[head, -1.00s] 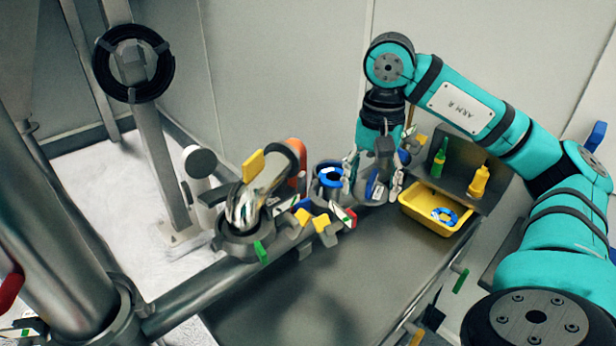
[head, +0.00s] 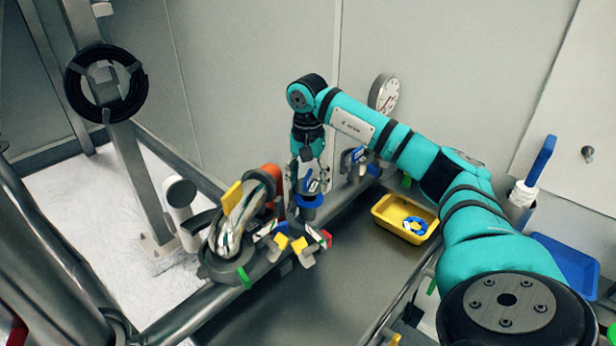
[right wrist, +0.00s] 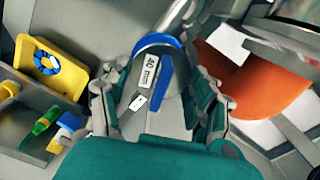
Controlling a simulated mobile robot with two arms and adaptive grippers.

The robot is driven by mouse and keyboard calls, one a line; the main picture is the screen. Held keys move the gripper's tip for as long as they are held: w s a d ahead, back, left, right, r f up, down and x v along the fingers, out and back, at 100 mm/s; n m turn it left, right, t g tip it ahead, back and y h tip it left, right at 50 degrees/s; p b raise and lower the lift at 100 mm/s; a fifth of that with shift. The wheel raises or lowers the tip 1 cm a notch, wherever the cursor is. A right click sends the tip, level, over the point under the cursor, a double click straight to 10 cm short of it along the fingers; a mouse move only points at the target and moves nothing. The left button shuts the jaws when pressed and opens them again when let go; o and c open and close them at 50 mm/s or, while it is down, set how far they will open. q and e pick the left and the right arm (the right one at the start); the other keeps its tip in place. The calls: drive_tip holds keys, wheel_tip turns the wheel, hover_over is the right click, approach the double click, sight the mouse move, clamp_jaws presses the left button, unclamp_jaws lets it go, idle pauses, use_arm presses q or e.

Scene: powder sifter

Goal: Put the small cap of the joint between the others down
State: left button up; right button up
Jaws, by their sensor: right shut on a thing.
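My right gripper (head: 308,187) hangs over the blue-ringed middle joint (head: 309,202), between the elbow joint on the left and another fitting on the right. It is shut on a small grey cap (right wrist: 138,86) labelled "40 mm". In the right wrist view the gripper's fingers (right wrist: 160,95) flank this cap, with blue edges showing behind it. In the head view the fingers hide most of the cap. I cannot tell whether the cap touches the joint. My left gripper is not in view.
The silver elbow (head: 228,228) with a yellow handle and the orange cuff (right wrist: 255,78) are close on the left. A fitting with blue parts (head: 356,158) stands to the right. A yellow bin (head: 382,212) holds a blue ring (head: 415,225).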

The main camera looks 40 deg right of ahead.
drive_tip(key=shift+f, duration=0.35)
drive_tip(key=shift+f, duration=0.15)
drive_tip(key=shift+f, duration=0.25)
drive_tip(key=shift+s+a+f+b, duration=0.1)
drive_tip(key=shift+s+f+b, duration=0.15)
drive_tip(key=shift+b, duration=0.1)
drive_tip(key=o, duration=1.2)
drive_tip(key=shift+f, duration=0.15)
drive_tip(key=shift+w, duration=0.15)
